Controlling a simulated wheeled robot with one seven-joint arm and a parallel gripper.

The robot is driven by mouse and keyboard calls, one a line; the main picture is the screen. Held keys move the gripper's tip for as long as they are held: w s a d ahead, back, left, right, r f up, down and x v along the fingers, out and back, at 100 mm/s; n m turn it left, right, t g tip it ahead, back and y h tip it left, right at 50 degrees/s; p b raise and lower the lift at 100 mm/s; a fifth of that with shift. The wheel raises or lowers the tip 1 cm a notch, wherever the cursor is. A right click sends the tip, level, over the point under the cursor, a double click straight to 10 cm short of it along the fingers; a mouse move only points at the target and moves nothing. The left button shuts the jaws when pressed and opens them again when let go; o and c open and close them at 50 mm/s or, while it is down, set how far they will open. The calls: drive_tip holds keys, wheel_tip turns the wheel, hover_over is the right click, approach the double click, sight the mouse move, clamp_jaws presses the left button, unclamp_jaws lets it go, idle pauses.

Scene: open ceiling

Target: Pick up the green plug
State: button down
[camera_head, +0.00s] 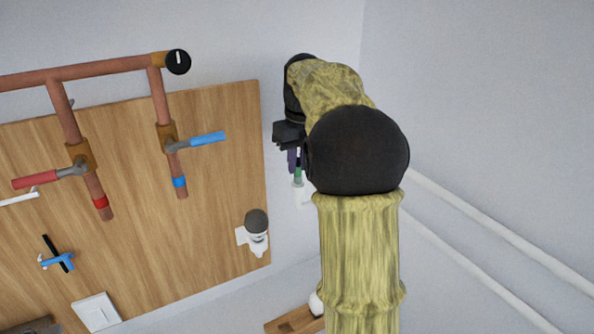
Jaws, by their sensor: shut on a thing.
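My gripper (293,158) is at the upper middle, just right of the wooden board's edge, partly hidden behind my arm. Its fingers point down and are shut on the green plug (298,173). Only a small green part of the plug shows below the fingers. A pale white piece (299,192) is directly under the green part; I cannot tell whether it belongs to the plug or is a separate thing behind it.
A wooden board (225,215) at left carries copper pipes (105,68), a red-handled valve (50,178), a blue-handled valve (205,138) and a white fitting with a dark round top (256,228). A wooden block (290,322) lies below. Pale pipes (500,235) run along the right wall.

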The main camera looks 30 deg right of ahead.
drive_tip(key=shift+r, duration=0.4)
drive_tip(key=s+b, duration=0.7)
drive_tip(key=s, duration=1.1)
drive_tip(key=shift+d+b, duration=0.3)
drive_tip(key=shift+b, duration=0.05)
drive_tip(key=shift+w, duration=0.1)
drive_tip(key=shift+r+p, duration=0.4)
drive_tip(key=shift+p, duration=0.1)
